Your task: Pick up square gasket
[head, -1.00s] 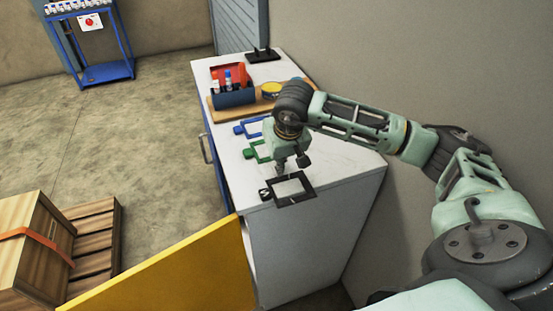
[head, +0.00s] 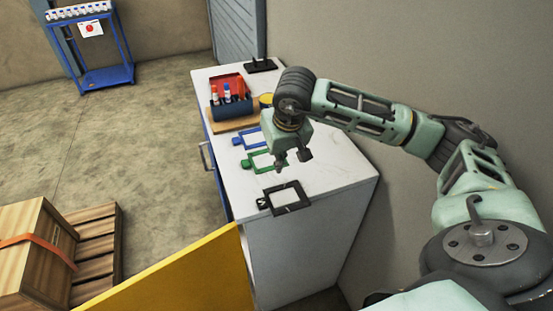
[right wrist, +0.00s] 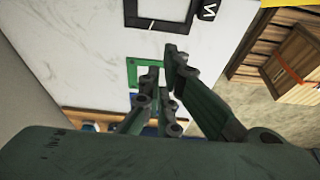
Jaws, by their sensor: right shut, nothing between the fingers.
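A black square frame with a marked side tab (head: 293,209) lies flat near the front end of the white worktop; it also shows at the top edge of the right wrist view (right wrist: 152,24). A green frame (head: 247,164) and a blue frame (head: 239,141) with similar tabs lie farther back. My right gripper (head: 292,161) is above the worktop, beside the green frame and behind the black one. It is shut and empty, apart from the black frame. In the right wrist view its fingers partly cover the green frame (right wrist: 132,76). My left gripper is out of view.
Behind the frames, a blue box (head: 232,106) with bottles and a yellow tin (head: 266,100) stand on a wooden board. A yellow panel (head: 170,272) sticks out at the worktop's front left. A wall runs along the right side.

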